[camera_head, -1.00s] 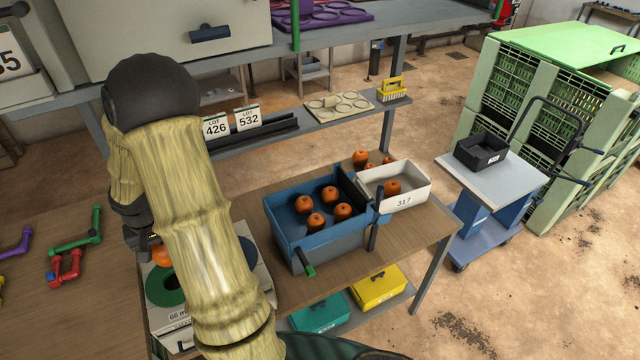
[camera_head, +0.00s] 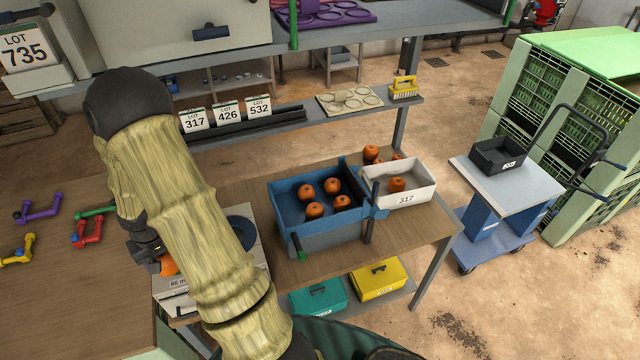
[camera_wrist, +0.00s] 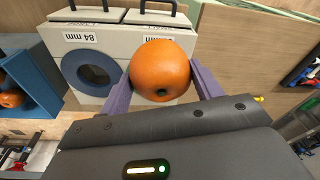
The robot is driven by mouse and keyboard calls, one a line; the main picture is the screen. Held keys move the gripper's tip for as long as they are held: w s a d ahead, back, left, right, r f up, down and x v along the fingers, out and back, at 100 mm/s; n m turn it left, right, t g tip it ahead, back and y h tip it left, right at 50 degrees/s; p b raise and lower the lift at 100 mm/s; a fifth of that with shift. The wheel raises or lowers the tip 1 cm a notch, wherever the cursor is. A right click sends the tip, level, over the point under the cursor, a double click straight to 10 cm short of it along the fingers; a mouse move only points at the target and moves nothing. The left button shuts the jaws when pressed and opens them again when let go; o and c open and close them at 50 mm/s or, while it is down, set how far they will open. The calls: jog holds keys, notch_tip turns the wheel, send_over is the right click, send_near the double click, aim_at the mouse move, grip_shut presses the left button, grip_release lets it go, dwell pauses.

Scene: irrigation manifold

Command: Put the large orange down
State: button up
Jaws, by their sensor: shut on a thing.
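The large orange (camera_wrist: 160,70) is between the two purple fingers of my gripper (camera_wrist: 162,84), which is shut on it, in the wrist view. In the head view a sliver of the orange (camera_head: 169,266) shows beside my gripper (camera_head: 150,256), mostly hidden by my arm. The orange is over or close by the left part of a pale sizing box (camera_head: 252,250); I cannot tell whether it touches it. In the wrist view the box (camera_wrist: 50,40) carries a label reading 84 mm, a second label partly covered by the orange, and a blue ring (camera_wrist: 92,73) around a hole.
A blue bin (camera_head: 320,235) with several oranges stands right of the sizing box, with a white bin (camera_head: 412,197) marked 317 beside it. Coloured pipe pieces (camera_head: 88,232) lie at the left. A shelf with lot cards (camera_head: 228,115) runs behind. A cart (camera_head: 508,185) stands right.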

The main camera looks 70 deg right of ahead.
jog(key=w+a+f+n+b, duration=0.2)
jog(key=a+f+n, duration=0.2)
jog(key=a+f, duration=0.7)
jog(key=a+f+n+b, duration=0.1)
jog(key=a+f+b, duration=0.1)
jog(key=f+b, duration=0.4)
jog(key=a+f+n+b, duration=0.1)
jog(key=a+f+b, duration=0.2)
jog(key=f+b, duration=0.4)
jog(key=shift+f, duration=0.9)
jog(key=shift+s, duration=0.1)
